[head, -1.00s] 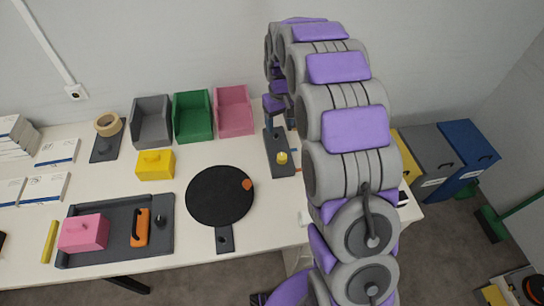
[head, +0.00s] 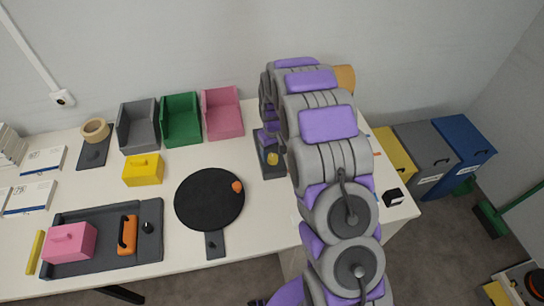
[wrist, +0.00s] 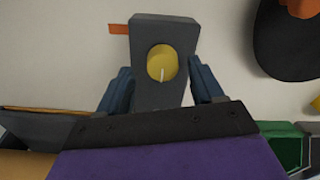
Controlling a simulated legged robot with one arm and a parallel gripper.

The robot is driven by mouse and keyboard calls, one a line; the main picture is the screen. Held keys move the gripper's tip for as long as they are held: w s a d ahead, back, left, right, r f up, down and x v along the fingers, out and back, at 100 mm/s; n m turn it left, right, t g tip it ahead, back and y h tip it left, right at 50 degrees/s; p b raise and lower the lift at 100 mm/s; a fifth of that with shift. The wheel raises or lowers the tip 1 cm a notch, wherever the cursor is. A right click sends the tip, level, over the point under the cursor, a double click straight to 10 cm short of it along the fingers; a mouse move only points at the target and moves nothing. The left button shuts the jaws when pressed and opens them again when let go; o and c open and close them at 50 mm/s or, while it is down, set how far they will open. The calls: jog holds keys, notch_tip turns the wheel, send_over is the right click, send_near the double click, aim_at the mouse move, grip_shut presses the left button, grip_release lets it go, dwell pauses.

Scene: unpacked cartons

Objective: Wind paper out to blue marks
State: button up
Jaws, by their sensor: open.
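A dark grey crank unit with a yellow knob (head: 272,159) stands on the table, left of my arm in the head view. In the wrist view the grey unit (wrist: 150,100) and its yellow knob (wrist: 161,63) lie ahead, between the fingers of my gripper (wrist: 160,78). The gripper is open, with one blue-grey finger on each side of the unit; I cannot tell whether they touch it. A brown roll (head: 345,78) shows partly behind my arm. My arm hides much of the table there, and I cannot make out the paper or blue marks clearly.
A round black board (head: 209,199) with an orange piece lies left of the unit. Pink (head: 222,113), green (head: 181,119) and grey (head: 138,127) bins stand behind. A grey tray (head: 90,255) is at front left. Yellow, grey and blue (head: 463,150) bins stand right of the table.

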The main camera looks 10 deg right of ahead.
jog(key=shift+d+f, duration=0.4)
jog(key=shift+f, duration=0.4)
jog(key=shift+a+f, duration=0.1)
jog(key=shift+a, duration=0.85)
jog(key=shift+c, duration=0.7)
jog(key=shift+d, duration=0.6)
jog(key=c, duration=0.4)
jog(key=shift+a, duration=0.2)
jog(key=c, duration=0.5)
